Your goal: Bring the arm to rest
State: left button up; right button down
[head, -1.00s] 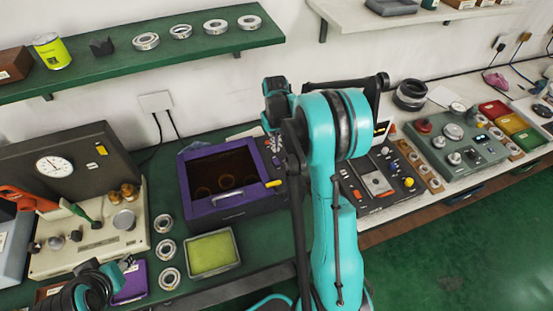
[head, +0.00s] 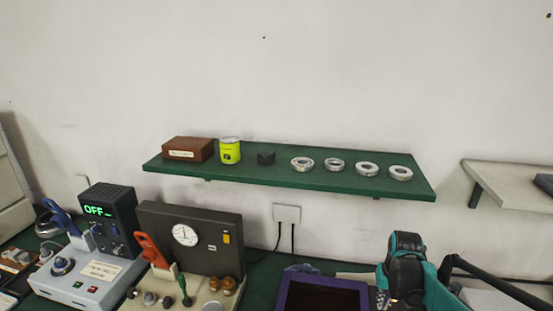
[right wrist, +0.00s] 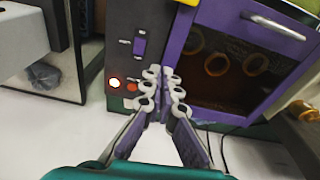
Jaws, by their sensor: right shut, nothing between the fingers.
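My right arm (head: 408,270) shows at the bottom right of the head view, teal and black, beside the purple-framed box. In the right wrist view my right gripper (right wrist: 163,92) is shut and empty, its fingertips together in front of the purple and black box (right wrist: 180,68). I cannot tell whether the fingertips touch the box. Ring shapes show behind its dark window (right wrist: 222,62). The box's top edge (head: 322,277) also shows in the head view. My left gripper is in neither current view.
Below stand a gauge case (head: 207,250) and a grey-blue station (head: 80,278). A pale shelf (head: 510,180) is at right.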

jog(key=s+a+f+n+t+b, duration=0.2)
jog(key=s+a+t+b, duration=0.3)
jog(key=s+a, duration=0.9)
jog(key=s+b, duration=0.2)
jog(key=s, duration=0.1)
jog(key=shift+s+a+t, duration=0.15)
jog(key=shift+a+t, duration=0.15)
jog(key=shift+t, duration=0.1)
dwell(0.8)
